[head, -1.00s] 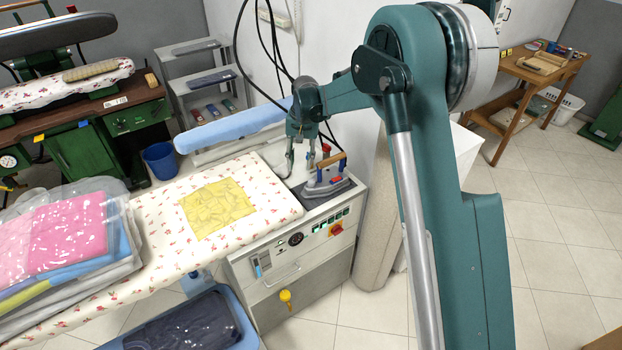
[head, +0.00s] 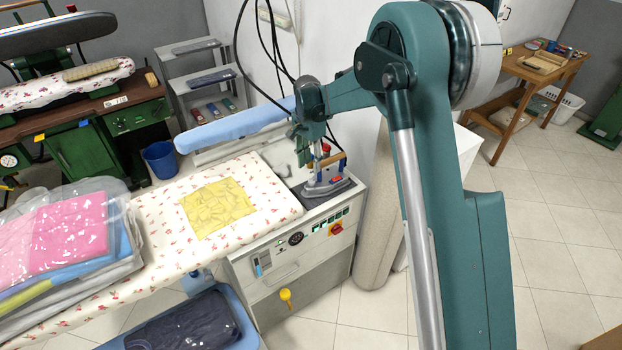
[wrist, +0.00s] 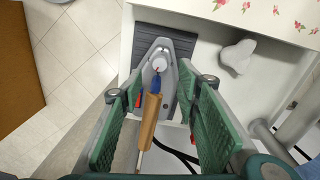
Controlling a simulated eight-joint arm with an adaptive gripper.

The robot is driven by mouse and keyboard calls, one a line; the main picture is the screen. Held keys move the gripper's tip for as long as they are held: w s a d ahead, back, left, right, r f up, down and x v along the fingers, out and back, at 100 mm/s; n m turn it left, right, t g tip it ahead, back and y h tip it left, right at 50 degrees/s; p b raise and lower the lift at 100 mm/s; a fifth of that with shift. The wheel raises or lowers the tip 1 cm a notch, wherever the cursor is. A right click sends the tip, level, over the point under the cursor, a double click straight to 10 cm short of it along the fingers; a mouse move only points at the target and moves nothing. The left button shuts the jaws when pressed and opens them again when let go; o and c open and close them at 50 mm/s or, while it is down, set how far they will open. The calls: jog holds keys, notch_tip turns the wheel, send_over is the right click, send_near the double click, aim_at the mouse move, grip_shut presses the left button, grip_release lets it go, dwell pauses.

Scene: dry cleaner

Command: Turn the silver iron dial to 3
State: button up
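The silver iron (head: 326,186) stands on a dark ribbed rest (head: 347,186) at the right end of the ironing table. Its wooden handle (wrist: 149,122) shows in the wrist view, with a pale round dial (wrist: 159,64) ahead of it and small blue and red parts beside it. I cannot read the dial's numbers or setting. My gripper (wrist: 160,90) is open above the iron, its green finger pads wide apart on either side of the handle. Nothing is held between the pads. In the head view my gripper (head: 308,158) hides part of the iron's far side.
A yellow folded cloth (head: 217,207) lies on the flowered ironing board (head: 163,228) to the left. A blue sleeve board (head: 232,126) is behind. A control panel with a red switch (head: 336,229) is below the iron. Black cables hang behind my arm.

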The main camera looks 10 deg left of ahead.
aim_at(311, 180)
jog(key=shift+s+d+f, duration=0.1)
jog(key=shift+d+f, duration=0.05)
jog(key=shift+f, duration=3.75)
jog(key=c, duration=0.9)
